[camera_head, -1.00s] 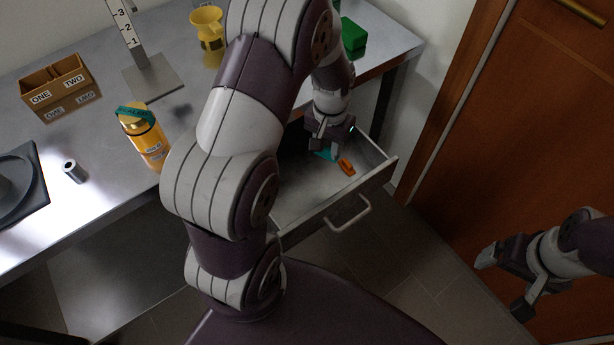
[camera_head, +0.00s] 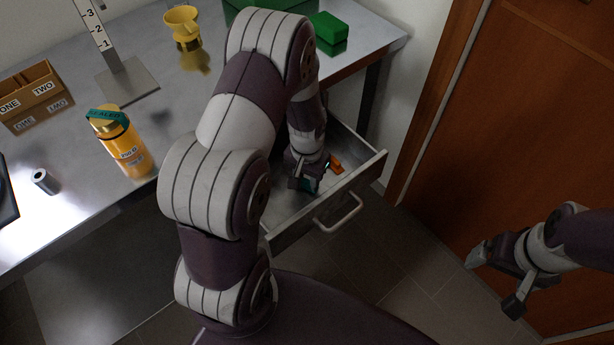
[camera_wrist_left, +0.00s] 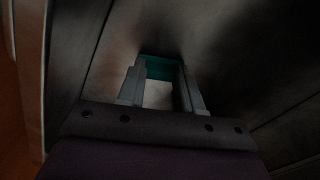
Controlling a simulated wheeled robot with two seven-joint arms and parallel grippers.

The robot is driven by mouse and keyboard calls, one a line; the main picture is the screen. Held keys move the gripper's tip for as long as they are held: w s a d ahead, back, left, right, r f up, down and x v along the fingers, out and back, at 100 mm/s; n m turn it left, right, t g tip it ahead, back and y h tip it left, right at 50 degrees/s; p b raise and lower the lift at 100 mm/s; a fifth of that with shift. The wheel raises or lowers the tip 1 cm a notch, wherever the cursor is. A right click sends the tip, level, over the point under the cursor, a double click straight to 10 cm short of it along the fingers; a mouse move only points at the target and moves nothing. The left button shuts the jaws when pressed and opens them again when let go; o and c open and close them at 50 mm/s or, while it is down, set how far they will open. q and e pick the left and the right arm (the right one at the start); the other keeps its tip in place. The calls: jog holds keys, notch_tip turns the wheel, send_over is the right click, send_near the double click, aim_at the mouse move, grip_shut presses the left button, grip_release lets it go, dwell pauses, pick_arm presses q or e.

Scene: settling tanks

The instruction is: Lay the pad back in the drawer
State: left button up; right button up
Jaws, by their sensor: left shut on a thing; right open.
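My left gripper (camera_head: 308,182) is low inside the open drawer (camera_head: 290,222), pointing down. It is shut on a teal pad, which shows between its fingertips in the left wrist view (camera_wrist_left: 160,68). In the head view only a sliver of the pad (camera_head: 309,185) shows beside the fingers. I cannot tell whether the pad touches the drawer floor. My right gripper (camera_head: 496,281) is open and empty, out to the right in front of the door.
An orange item (camera_head: 336,163) lies in the drawer close to the left gripper. The drawer's front with its handle (camera_head: 338,213) stands out from the table (camera_head: 75,200). An orange bottle (camera_head: 122,145), a yellow cup (camera_head: 183,28) and a green block (camera_head: 328,28) stand on top. A wooden door (camera_head: 500,130) is at right.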

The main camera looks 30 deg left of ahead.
aim_at(307, 181)
pick_arm(q)
jog(key=o, duration=1)
jog(key=shift+f, duration=0.15)
jog(key=shift+r, duration=0.45)
notch_tip(307, 181, up, 11)
jog(key=p, duration=0.2)
jog(key=shift+t, duration=0.7)
jog(key=s+d+r, duration=0.1)
jog(key=s+d, duration=0.1)
jog(key=s, duration=0.1)
jog(key=s+d+r, duration=0.1)
jog(key=s+r, duration=0.1)
jog(key=s, duration=0.1)
jog(key=s+d+r, duration=0.2)
jog(key=s, duration=0.1)
jog(key=shift+d+r, duration=0.2)
jog(key=shift+d, duration=0.1)
